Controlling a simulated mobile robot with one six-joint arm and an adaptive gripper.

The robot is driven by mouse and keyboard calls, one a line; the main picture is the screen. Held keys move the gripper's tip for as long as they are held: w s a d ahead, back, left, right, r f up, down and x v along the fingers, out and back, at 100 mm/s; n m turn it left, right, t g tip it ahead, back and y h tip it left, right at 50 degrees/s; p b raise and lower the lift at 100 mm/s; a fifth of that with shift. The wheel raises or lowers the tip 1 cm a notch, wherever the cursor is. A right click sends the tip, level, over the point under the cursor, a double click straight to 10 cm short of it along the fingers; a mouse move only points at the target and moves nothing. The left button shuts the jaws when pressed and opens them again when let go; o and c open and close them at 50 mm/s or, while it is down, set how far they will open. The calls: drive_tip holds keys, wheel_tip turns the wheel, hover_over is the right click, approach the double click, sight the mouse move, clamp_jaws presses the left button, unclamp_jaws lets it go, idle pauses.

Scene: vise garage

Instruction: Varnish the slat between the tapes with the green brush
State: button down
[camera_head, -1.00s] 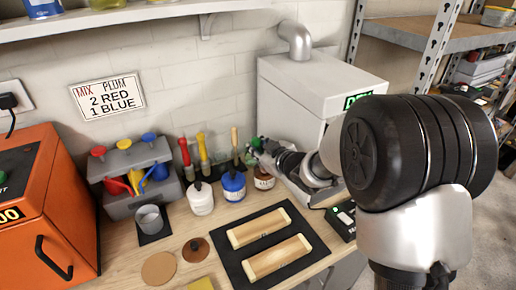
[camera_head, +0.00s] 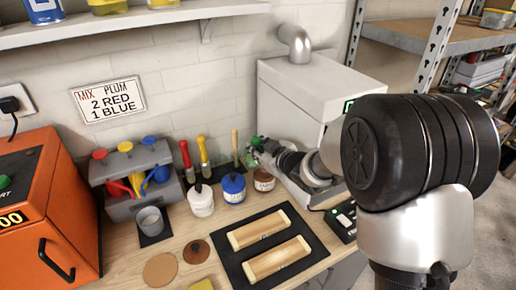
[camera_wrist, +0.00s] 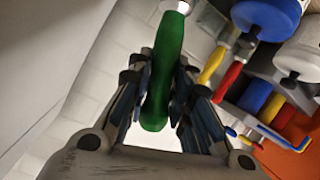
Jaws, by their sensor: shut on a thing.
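My gripper (camera_wrist: 158,90) is shut on the green brush (camera_wrist: 169,70), whose green handle lies between the fingers in the wrist view. In the head view my gripper (camera_head: 262,148) is at the back of the bench, near the brush rack, and the brush is mostly hidden there. Two pale wooden slats lie on a black mat (camera_head: 240,265): an upper slat (camera_head: 258,230) and a lower slat (camera_head: 277,258). A brown-labelled jar (camera_head: 264,180) stands just in front of my gripper.
A white jar (camera_head: 201,202) and a blue jar (camera_head: 234,188) stand left of the brown-labelled one. Red and yellow brushes (camera_head: 203,152) stand behind them. A grey cup (camera_head: 151,221) and an orange machine (camera_head: 45,215) are at left. A grey cabinet (camera_head: 300,100) stands behind my arm.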

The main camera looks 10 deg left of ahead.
sight(256, 141)
drive_tip(key=shift+r+p, duration=2.05)
drive_tip(key=shift+r, duration=0.85)
drive_tip(key=shift+f, duration=0.15)
